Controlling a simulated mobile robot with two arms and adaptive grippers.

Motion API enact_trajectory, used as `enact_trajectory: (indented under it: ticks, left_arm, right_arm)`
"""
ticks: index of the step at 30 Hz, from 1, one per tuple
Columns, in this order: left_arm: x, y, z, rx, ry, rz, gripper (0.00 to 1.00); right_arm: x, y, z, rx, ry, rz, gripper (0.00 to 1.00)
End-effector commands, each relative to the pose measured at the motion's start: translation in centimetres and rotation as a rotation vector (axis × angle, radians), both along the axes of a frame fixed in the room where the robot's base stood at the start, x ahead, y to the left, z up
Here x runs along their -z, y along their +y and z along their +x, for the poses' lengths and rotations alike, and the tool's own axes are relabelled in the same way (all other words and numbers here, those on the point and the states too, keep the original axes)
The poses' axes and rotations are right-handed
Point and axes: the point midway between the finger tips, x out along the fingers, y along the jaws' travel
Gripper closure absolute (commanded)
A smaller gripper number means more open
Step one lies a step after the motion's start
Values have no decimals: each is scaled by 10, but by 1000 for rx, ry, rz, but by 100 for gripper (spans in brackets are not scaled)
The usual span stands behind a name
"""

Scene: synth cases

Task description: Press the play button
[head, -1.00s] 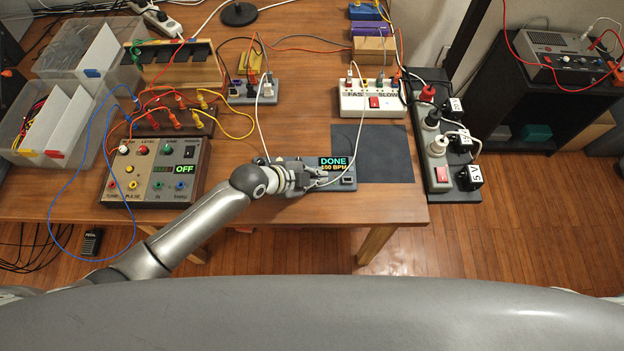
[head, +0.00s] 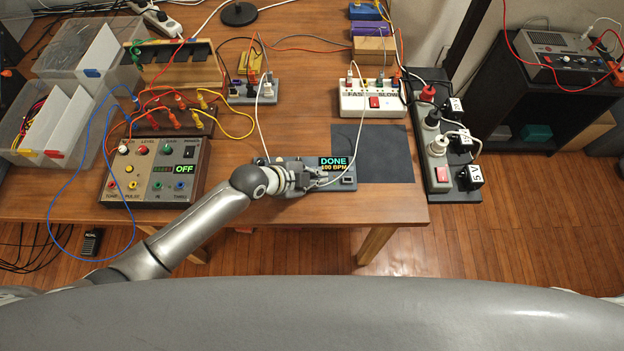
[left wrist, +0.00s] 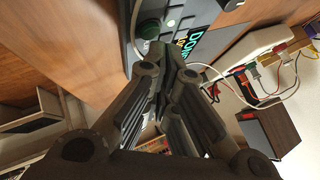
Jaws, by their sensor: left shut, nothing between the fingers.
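A grey box (head: 343,187) lies near the table's front edge. Its display (head: 333,169) reads DONE and 100 BPM. In the left wrist view the box (left wrist: 135,10) shows a round green button (left wrist: 150,29) and a small pale light near it. I cannot read which button is play. My right gripper is not in view.
A white cable (head: 262,130) runs down to the grey box. A brown control box (head: 158,178) showing OFF stands left, a dark mat (head: 385,154) lies right, and a power strip (head: 438,180) lies beyond it. A white FAST/SLOW box (head: 373,103) stands behind.

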Motion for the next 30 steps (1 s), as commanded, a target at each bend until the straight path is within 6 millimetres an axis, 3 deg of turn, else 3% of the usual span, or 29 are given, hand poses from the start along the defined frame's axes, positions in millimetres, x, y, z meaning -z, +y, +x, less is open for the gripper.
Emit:
enact_trajectory:
  ticks: [19, 30]
  left_arm:
    - [8, 0, 0, 0, 1, 1, 100]
    - [-2, 1, 0, 1, 0, 2, 100]
  right_arm:
    - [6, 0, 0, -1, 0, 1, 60]
    - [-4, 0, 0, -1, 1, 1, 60]
